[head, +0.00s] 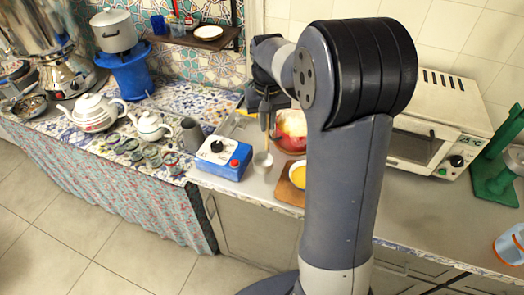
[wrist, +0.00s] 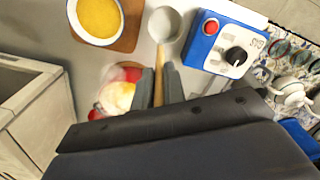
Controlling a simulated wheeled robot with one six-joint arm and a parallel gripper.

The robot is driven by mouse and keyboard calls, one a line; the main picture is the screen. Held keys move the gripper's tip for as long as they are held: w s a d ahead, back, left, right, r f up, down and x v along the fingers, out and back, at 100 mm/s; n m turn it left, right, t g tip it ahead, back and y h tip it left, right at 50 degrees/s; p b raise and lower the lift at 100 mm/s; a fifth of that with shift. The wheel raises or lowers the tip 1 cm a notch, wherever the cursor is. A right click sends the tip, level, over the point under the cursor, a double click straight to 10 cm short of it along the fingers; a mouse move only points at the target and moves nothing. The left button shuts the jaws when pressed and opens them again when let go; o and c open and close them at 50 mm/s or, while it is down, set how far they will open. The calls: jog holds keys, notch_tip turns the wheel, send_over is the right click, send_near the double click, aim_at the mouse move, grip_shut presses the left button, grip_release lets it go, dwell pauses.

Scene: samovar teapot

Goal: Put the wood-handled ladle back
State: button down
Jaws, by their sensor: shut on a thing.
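The wood-handled ladle has a pale metal bowl (head: 262,159) hanging low above the counter or touching it; I cannot tell which. Its light wooden handle (wrist: 159,82) runs up between the fingers of my gripper (wrist: 160,76). My gripper is shut on the handle, with the bowl (wrist: 165,23) beyond the fingertips. In the head view my gripper (head: 267,108) points down over the counter, and the arm hides part of the area to its right.
A blue box with a dial (head: 222,158) stands just left of the bowl. A wooden board (head: 283,191) with a yellow-filled bowl (head: 298,176) lies to the right. A red bowl (head: 291,147) is behind. A white oven (head: 432,125) and teapots (head: 90,112) stand further off.

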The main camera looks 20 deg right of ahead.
aim_at(267, 148)
jog(key=shift+f+p, duration=0.35)
jog(key=shift+f, duration=2.95)
jog(key=c, duration=1.5)
grip_release()
notch_tip(267, 148, up, 12)
jog(key=shift+r+b, duration=0.15)
jog(key=shift+b, duration=0.35)
